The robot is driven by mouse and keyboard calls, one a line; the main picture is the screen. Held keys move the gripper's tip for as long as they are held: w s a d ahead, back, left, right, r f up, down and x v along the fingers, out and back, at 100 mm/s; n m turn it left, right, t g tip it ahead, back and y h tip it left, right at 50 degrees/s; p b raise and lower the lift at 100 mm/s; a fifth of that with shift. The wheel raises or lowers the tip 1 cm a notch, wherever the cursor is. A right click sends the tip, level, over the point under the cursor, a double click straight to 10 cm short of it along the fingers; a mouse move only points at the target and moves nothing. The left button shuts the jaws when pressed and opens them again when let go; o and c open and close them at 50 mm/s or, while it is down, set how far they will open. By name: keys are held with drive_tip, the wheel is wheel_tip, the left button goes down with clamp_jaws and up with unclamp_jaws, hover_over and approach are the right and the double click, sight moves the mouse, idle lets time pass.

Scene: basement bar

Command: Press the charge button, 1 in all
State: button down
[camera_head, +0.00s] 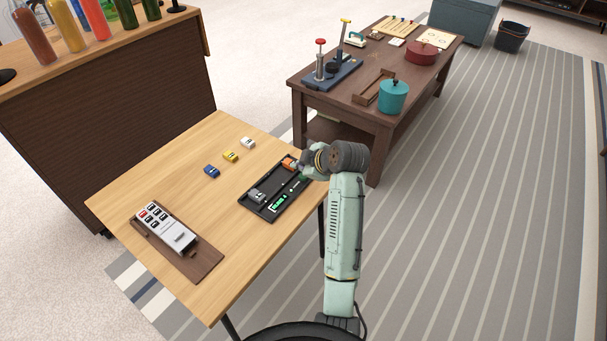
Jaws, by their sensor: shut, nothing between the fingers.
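A black charger-like tray (247,203) lies at the right edge of the light wood table. It holds a grey toy-car-like block (257,196) at its near left end and an orange one (289,163) at its far end. A lit green display (278,203) is on its near right side. My gripper (306,164) is shut and empty, over or beside the tray's far right end, close to the orange block. Whether it touches the tray cannot be told. I cannot pick out the charge button; my gripper hides part of that end.
Blue (211,172), yellow (231,156) and white (248,143) blocks lie left of the tray. A white keypad-like device (180,238) rests on a brown board (205,264) at front left. Bare tabletop lies between. A dark table (330,107) with several objects stands behind.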

sight(301, 177)
drive_tip(key=shift+r+p, duration=1.5)
drive_tip(key=shift+r, duration=0.85)
drive_tip(key=shift+f, duration=0.1)
